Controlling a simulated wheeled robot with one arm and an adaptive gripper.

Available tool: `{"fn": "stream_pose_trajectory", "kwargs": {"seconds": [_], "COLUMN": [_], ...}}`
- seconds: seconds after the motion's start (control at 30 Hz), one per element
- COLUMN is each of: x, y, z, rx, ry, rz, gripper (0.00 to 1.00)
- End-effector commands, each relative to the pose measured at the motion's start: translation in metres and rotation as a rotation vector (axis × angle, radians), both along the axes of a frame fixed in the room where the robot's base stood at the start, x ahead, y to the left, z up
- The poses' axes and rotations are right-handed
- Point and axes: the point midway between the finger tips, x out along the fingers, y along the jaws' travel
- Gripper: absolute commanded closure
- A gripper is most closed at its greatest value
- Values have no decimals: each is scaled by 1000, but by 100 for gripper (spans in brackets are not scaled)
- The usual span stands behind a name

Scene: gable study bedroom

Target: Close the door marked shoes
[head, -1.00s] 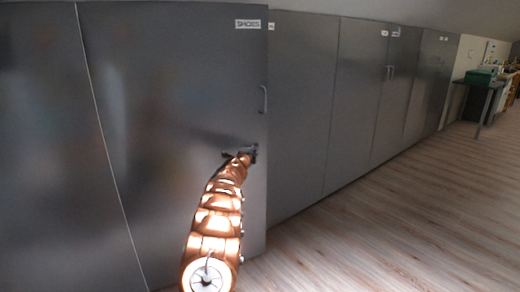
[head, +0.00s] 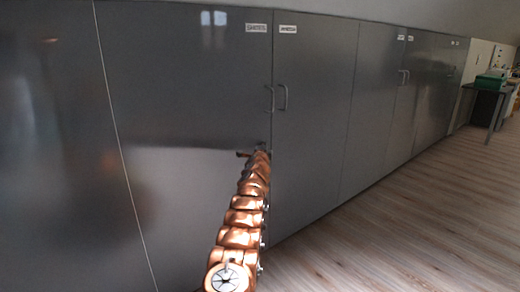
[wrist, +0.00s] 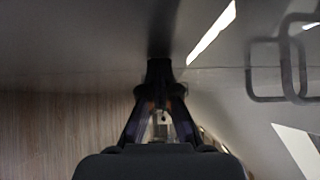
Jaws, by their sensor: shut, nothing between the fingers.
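The grey door marked shoes (head: 190,90) has a white label (head: 257,28) at its top right, blurred now but readable a second ago. Its right edge looks about level with the neighbouring door (head: 315,110); I cannot tell if a thin gap is left. Its handle (head: 269,98) is beside the neighbour's handle (head: 283,97). My gripper (head: 258,151) is at the door's right edge, below the handle, shut and empty. In the wrist view my gripper (wrist: 160,72) has its closed fingertips at or very near the grey surface; contact is unclear. Two handles (wrist: 265,72) show to its right.
A row of grey cupboard doors (head: 380,100) runs back to the right. A green box (head: 490,82) sits on a table at the far right. The wooden floor (head: 400,230) in front is clear.

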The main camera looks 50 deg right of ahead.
Motion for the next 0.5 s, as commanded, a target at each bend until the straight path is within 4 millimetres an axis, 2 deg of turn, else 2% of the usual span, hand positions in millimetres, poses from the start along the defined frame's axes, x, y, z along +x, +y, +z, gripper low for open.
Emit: {"fn": "stream_pose_trajectory", "kwargs": {"seconds": [0.5], "x": [29], "y": [18], "z": [6], "rx": [-3], "ry": [-5], "rz": [59], "gripper": [100]}}
